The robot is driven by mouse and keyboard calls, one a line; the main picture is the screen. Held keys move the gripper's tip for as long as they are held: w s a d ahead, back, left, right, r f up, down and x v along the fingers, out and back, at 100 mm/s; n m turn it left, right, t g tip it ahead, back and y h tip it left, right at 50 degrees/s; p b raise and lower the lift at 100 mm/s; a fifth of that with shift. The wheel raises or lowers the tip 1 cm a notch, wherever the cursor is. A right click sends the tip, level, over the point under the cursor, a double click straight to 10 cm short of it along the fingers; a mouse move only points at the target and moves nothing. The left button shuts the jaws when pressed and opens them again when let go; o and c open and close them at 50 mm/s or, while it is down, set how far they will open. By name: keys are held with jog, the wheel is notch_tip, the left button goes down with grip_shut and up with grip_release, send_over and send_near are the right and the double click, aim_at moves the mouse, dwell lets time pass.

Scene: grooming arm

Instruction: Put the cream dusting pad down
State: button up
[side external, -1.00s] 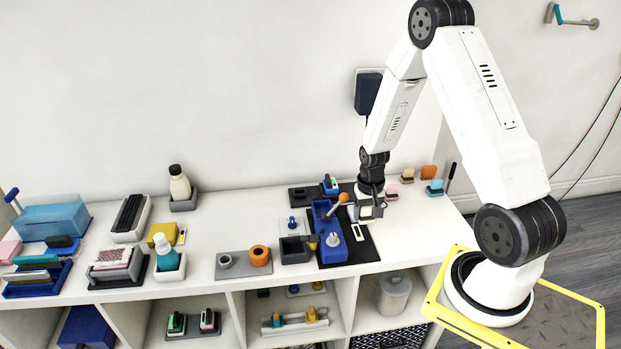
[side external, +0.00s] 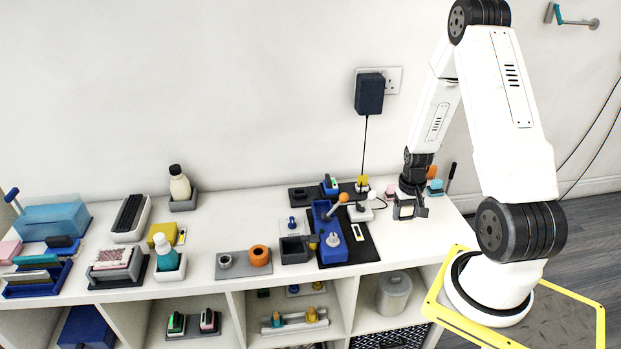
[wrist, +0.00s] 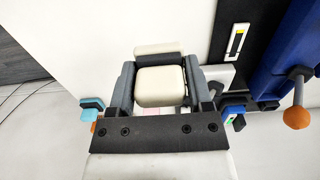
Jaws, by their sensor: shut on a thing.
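My gripper (side external: 408,210) is low over the right end of the white shelf top, to the right of the black mat. It is shut on the cream dusting pad (wrist: 160,86), which shows between the two grey jaws in the wrist view. A second cream strip (wrist: 158,48) with a grey edge lies just beyond the jaws; I cannot tell whether it belongs to the same pad. In the side view the pad is small, and I cannot tell whether it touches the surface.
A pink block (side external: 390,191), an orange block (side external: 431,172) and a blue block (side external: 435,187) stand close behind my gripper. The black mat (side external: 364,249) with a blue holder (side external: 328,252) lies to the left. The white top (side external: 405,240) in front is bare.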

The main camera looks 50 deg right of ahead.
send_over(399, 241)
jog(key=shift+f, duration=2.2)
jog(key=shift+f, duration=1.75)
jog(key=shift+f, duration=0.1)
jog(key=o, duration=1.2)
jog(key=shift+r, duration=6.1)
jog(key=shift+w, duration=0.1)
